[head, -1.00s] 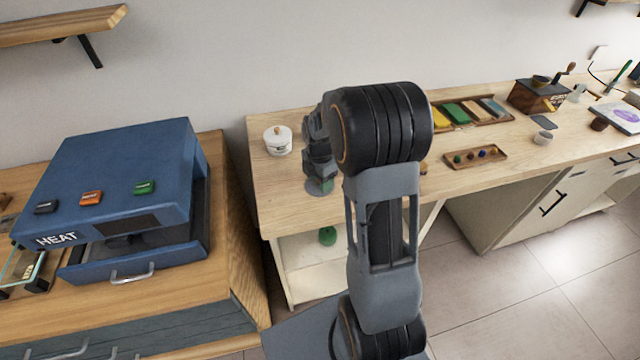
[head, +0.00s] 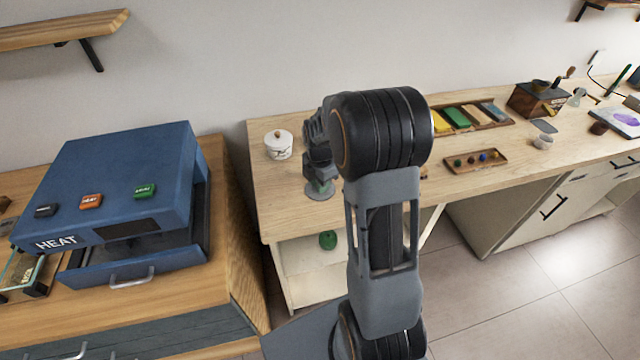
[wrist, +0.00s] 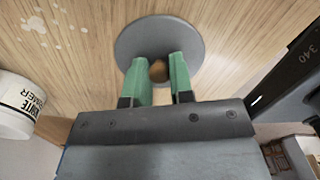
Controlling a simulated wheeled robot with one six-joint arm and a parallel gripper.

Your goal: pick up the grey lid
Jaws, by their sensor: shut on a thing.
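The grey lid (wrist: 130,42) is a round flat disc with a small wooden knob (wrist: 158,72), seen from above in the wrist view. My gripper (wrist: 157,66) has its green-tipped fingers on both sides of the knob and is shut on it. In the head view the lid (head: 318,194) shows under my gripper (head: 321,187), near the front left of the light wooden counter. It lies flat, on or very close to the counter top; I cannot tell if there is a gap. My arm hides part of the area to the right.
A white lidded jar (head: 279,147) stands on the counter left of my gripper. A tray of small coloured balls (head: 476,160) and a box of coloured blocks (head: 470,116) lie to the right. A blue heater box (head: 120,180) stands on the separate left cabinet.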

